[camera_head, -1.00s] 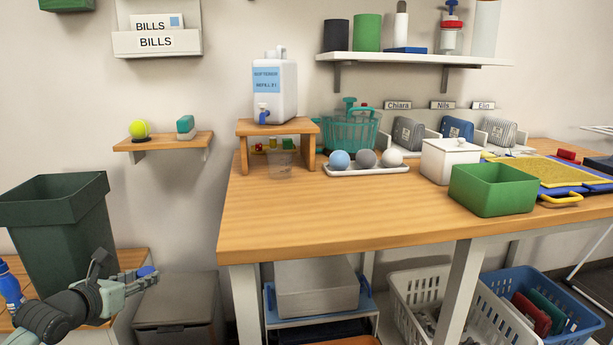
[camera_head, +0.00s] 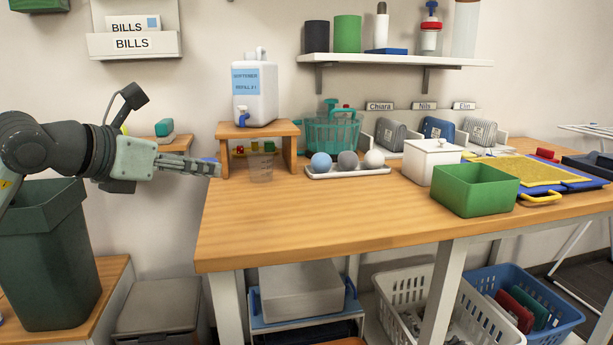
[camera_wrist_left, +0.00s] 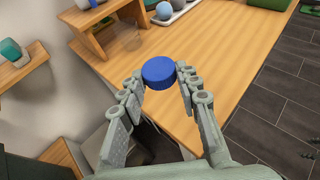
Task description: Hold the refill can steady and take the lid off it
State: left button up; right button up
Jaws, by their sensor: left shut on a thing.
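My left gripper (camera_head: 214,169) is at the left end of the wooden table, in front of the wall. It is shut on a round blue lid (camera_wrist_left: 158,72), held between the fingertips in the left wrist view. In the head view only a sliver of the lid (camera_head: 209,160) shows behind the fingers. No can is attached to the lid. A white container (camera_head: 255,98) labelled softener refill, with a blue tap, stands upright on a small wooden riser (camera_head: 257,130). I cannot tell if it is the can the lid belongs to. My right gripper is not in view.
A dark green bin (camera_head: 55,260) stands below my left arm. A clear cup (camera_head: 261,168) stands before the riser. A tray (camera_head: 347,170) of balls, a white box (camera_head: 436,158) and a green box (camera_head: 476,188) are further right. The table's front left is clear.

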aim_at(255, 79)
jog(key=i+l, duration=0.3)
jog(key=i, duration=0.15)
jog(key=i+l, duration=0.35)
jog(key=i, duration=0.05)
